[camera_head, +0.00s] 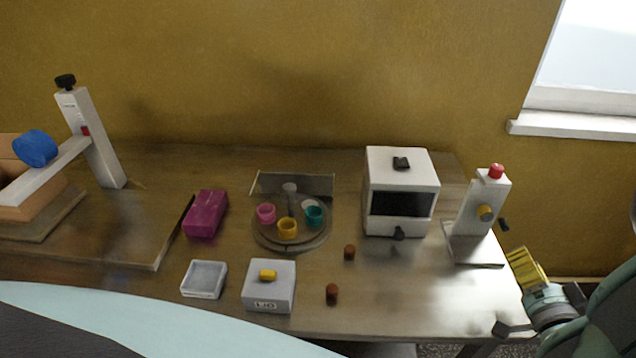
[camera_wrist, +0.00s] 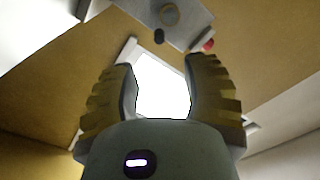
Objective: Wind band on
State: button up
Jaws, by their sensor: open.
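No part is clearly marked as the band or its winder. A white upright stand (camera_head: 488,200) at the table's right end carries a red button (camera_head: 495,171), a brass-coloured round knob (camera_head: 486,213) and a small black piece (camera_head: 504,224). My gripper (camera_head: 524,268) is right of and below this stand, just off the table's right edge, apart from it. In the wrist view my gripper (camera_wrist: 162,72) shows two yellow ridged fingers spread apart with nothing between them. The stand (camera_wrist: 188,22) shows upside down beyond the fingertips, with its knob (camera_wrist: 169,15) and red button (camera_wrist: 208,45).
A white box machine (camera_head: 402,165) stands left of the stand. Further left are a round plate (camera_head: 292,243) with coloured cups, a magenta block (camera_head: 205,214), a tray (camera_head: 204,292), a grey box (camera_head: 269,295) and two brown pieces (camera_head: 332,292).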

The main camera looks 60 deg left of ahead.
aim_at(507, 229)
jog(key=p+x, duration=0.1)
jog(key=x, duration=0.6)
jog(key=shift+w+a, duration=0.1)
jog(key=shift+a, duration=0.2)
jog(key=shift+x, duration=1.1)
jog(key=shift+w, duration=0.1)
jog(key=shift+o, duration=0.4)
jog(key=shift+d, duration=0.1)
grip_shut()
